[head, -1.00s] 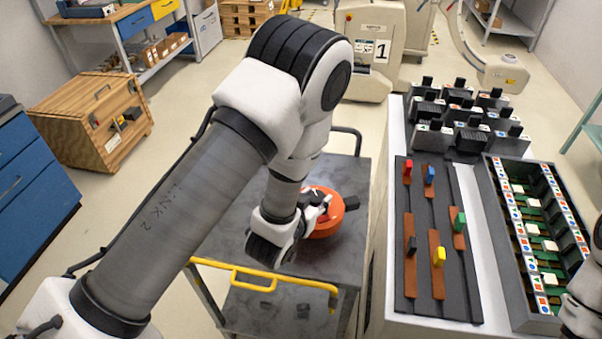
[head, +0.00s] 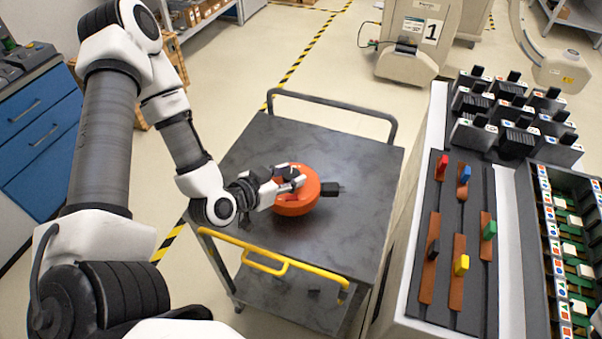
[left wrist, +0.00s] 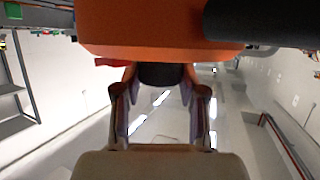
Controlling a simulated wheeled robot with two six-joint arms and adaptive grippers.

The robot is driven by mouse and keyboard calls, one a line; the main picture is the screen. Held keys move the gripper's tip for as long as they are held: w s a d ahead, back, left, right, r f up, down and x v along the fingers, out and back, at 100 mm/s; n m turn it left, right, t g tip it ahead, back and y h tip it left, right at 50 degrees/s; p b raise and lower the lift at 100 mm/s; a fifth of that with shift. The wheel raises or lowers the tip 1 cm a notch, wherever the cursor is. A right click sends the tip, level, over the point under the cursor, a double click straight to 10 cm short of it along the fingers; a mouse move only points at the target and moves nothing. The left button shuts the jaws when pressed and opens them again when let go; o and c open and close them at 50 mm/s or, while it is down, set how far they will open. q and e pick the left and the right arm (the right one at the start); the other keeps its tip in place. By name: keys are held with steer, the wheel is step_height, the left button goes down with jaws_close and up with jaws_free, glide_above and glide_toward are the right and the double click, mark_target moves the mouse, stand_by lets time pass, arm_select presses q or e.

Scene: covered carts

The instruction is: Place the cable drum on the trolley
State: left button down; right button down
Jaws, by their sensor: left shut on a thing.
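The orange cable drum (head: 296,200) is over the middle of the trolley's dark grey top (head: 345,232). A black stub sticks out of its right side. I cannot tell whether the drum rests on the trolley or hangs just above it. My left gripper (head: 288,182) comes in from the left and is shut on the drum at its near left side. In the left wrist view the drum (left wrist: 155,28) fills the top, with a black part between the two fingers (left wrist: 160,105). My right gripper is out of view.
The trolley has a yellow handle (head: 250,257) in front and a grey rail behind. To its right, a white cabinet bears a dark slotted board (head: 478,290) with coloured knobs, black blocks and a tray of tiles (head: 535,240). Blue drawers (head: 40,125) stand left. Much of the trolley top is bare.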

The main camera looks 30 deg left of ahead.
mark_target(295, 162)
arm_select(q)
steer(key=shift+w+a+f+b, duration=0.15)
steer(key=shift+w+f+b, duration=0.25)
steer(key=shift+b, duration=0.45)
steer(key=shift+w+a+r, duration=0.1)
steer(key=shift+w+r, duration=0.4)
steer(key=shift+w, duration=0.1)
steer(key=w+f, duration=0.1)
steer(key=w, duration=0.1)
steer(key=w+a+f+p, duration=0.1)
steer(key=w, duration=0.1)
steer(key=w+a+f, duration=0.1)
steer(key=w+f, duration=0.1)
steer(key=shift+w+p, duration=0.35)
steer(key=shift+w, duration=0.05)
steer(key=shift+w+f, duration=0.1)
steer(key=shift+f, duration=0.1)
steer(key=c, duration=0.7)
jaws_free()
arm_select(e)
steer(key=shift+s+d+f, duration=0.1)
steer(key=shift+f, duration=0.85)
arm_select(q)
steer(key=shift+o, duration=0.2)
steer(key=shift+r, duration=0.1)
